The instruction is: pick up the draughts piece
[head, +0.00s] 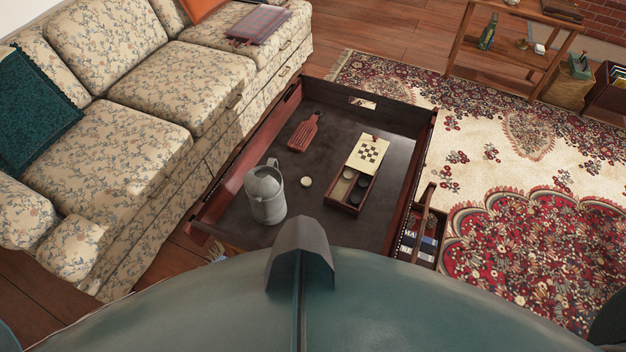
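A small round cream draughts piece (306,182) lies flat on the dark tray-topped table (323,128). It is between a grey metal jug (266,194) on its left and an open wooden draughts box (345,205) on its right, touching neither. The box has a checkered lid (367,154) set toward its far end, and round pieces, light and dark, lie in its open part. Neither of my grippers shows in the head view.
A red slatted paddle-shaped board (304,133) lies behind the piece. The tray has raised wooden walls. A floral sofa (140,125) stands close on the left, a patterned rug (520,190) lies on the right, and a rack (422,240) stands by the table's right side.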

